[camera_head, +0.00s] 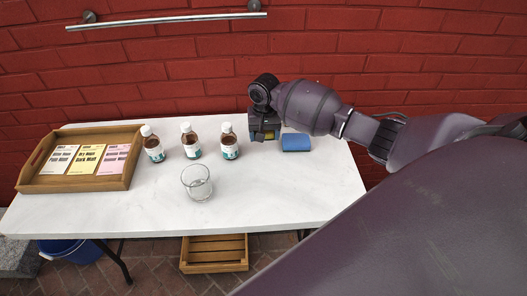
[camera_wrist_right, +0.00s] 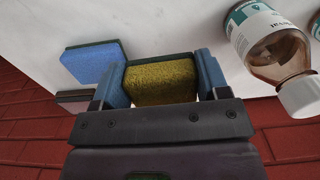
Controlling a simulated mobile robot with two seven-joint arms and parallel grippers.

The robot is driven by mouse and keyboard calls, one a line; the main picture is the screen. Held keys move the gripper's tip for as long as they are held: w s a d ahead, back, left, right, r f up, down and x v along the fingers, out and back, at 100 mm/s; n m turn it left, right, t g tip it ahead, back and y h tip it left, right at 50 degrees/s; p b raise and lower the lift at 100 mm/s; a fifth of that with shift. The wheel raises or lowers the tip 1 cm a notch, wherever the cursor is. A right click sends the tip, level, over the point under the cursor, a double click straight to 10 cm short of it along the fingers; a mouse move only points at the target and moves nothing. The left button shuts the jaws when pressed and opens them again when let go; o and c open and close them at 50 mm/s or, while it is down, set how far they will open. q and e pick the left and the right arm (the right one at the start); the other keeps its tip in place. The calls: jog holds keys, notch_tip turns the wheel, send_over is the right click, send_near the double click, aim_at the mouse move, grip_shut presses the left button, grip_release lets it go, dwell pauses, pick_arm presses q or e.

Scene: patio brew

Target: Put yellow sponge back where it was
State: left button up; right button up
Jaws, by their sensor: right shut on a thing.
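The yellow sponge (camera_wrist_right: 160,84) sits between the two fingers of my right gripper (camera_wrist_right: 161,76) in the right wrist view, with a finger against each side. In the head view my right gripper (camera_head: 264,136) is at the back right of the white table (camera_head: 270,195), just left of the blue sponge (camera_head: 296,142). The gripper mostly hides the yellow sponge there. I cannot tell whether the sponge touches the tabletop. The blue sponge also shows in the right wrist view (camera_wrist_right: 93,63), left of the gripper and apart from it. My left gripper is out of view.
Three brown bottles with white caps (camera_head: 229,143) stand left of my right gripper. A clear glass (camera_head: 196,184) stands in front of them. A wooden tray (camera_head: 77,186) with several packets is at the left. A pinkish-grey block (camera_wrist_right: 75,98) lies beside the blue sponge. The table's front right is clear.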

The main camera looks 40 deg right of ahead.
aim_at(264, 156)
notch_tip(264, 156, down, 8)
jog(key=shift+r+b, duration=0.25)
jog(key=shift+b, duration=0.45)
jog(key=shift+f, duration=0.15)
jog(key=shift+f, duration=0.15)
jog(key=shift+f, duration=0.1)
